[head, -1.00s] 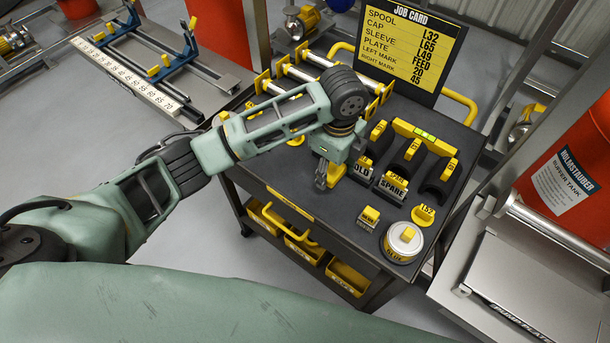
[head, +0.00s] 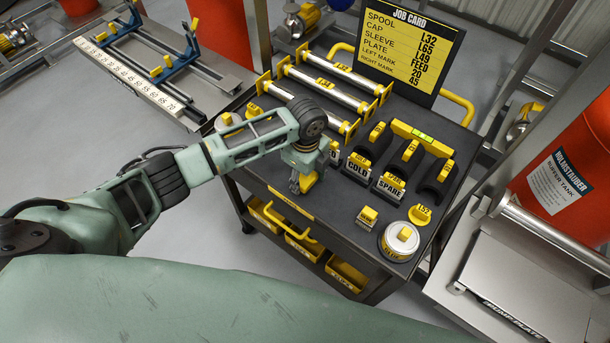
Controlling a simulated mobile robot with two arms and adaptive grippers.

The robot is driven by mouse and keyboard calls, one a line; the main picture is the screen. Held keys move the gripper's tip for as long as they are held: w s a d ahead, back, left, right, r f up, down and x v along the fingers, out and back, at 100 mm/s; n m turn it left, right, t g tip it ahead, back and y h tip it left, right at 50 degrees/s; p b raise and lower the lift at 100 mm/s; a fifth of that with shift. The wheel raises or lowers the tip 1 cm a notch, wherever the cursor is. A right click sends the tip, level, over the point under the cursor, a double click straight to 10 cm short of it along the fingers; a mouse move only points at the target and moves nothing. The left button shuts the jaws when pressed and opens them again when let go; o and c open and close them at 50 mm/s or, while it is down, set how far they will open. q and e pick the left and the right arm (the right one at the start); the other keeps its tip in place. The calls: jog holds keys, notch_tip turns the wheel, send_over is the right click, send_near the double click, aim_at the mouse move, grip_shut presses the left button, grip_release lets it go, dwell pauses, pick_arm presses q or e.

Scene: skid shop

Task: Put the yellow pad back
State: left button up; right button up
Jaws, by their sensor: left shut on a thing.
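My left gripper (head: 302,183) is over the near-left part of the dark cart top (head: 330,218), pointing down. It is shut on a small yellow thing, which looks like the yellow pad (head: 309,181). Its fingers hide most of the pad, and I cannot tell whether it touches the cart top. My right gripper is not in view.
Black saddles with yellow tabs (head: 437,188) stand right of the gripper, beside COLD (head: 356,167) and SPARE (head: 388,186) blocks. A round tin (head: 399,241) sits at the near right corner. Steel spools (head: 330,83) lie behind.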

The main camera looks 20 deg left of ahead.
pick_arm(q)
jog(key=shift+f, duration=0.1)
jog(key=shift+f, duration=0.1)
jog(key=o, duration=1.1)
notch_tip(320, 180, up, 12)
jog(key=b, duration=0.1)
jog(key=shift+r, duration=0.25)
jog(key=shift+d, duration=0.1)
